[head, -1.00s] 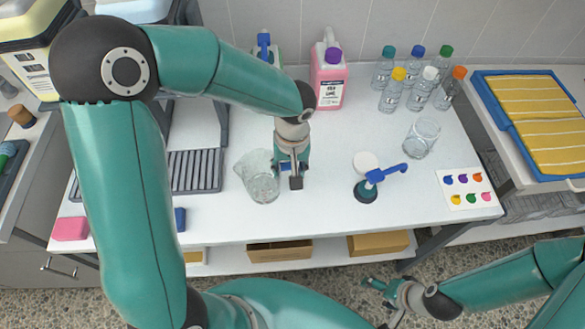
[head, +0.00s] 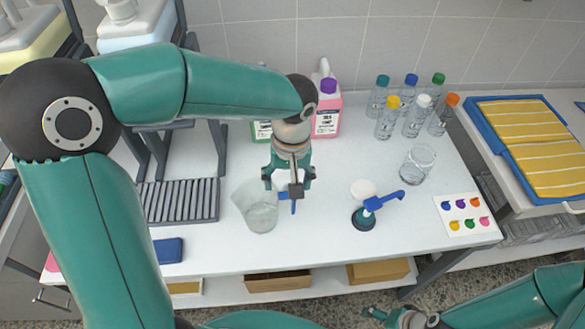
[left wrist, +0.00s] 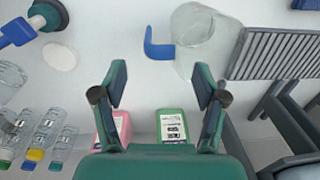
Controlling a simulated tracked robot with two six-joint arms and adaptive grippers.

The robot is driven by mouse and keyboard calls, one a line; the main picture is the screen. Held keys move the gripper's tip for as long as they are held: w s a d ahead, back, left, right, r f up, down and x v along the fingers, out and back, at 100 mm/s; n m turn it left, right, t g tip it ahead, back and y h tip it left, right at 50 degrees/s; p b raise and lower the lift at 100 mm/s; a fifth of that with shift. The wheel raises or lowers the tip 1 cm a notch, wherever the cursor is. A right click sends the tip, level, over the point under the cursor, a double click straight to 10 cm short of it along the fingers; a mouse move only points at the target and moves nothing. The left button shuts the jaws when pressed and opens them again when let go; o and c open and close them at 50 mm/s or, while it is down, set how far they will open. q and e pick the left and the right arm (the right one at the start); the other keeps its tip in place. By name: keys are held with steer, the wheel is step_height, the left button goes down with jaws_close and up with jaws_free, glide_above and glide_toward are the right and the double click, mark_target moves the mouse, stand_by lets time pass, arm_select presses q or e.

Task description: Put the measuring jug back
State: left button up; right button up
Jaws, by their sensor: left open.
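The measuring jug (head: 260,212) is clear, with a blue handle (head: 292,198). It stands upright on the white table, left of the middle. In the left wrist view, the jug (left wrist: 208,38) is at the top, with its blue handle (left wrist: 157,47) to its left. My left gripper (head: 289,182) is above the handle side of the jug, open and empty. In the left wrist view, its fingers (left wrist: 160,88) are spread wide with clear space between them. My right gripper (head: 374,313) is low at the bottom right, away from the table, too small to read.
A grey slatted rack (head: 180,201) lies left of the jug. A blue-headed pump (head: 370,208), a clear beaker (head: 417,165) and a colour-dot card (head: 467,214) are to the right. A pink jug (head: 327,118) and several small bottles (head: 415,115) stand at the back.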

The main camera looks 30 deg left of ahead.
arm_select(q)
steer(key=shift+d+r, duration=0.15)
steer(key=shift+r, duration=2.1)
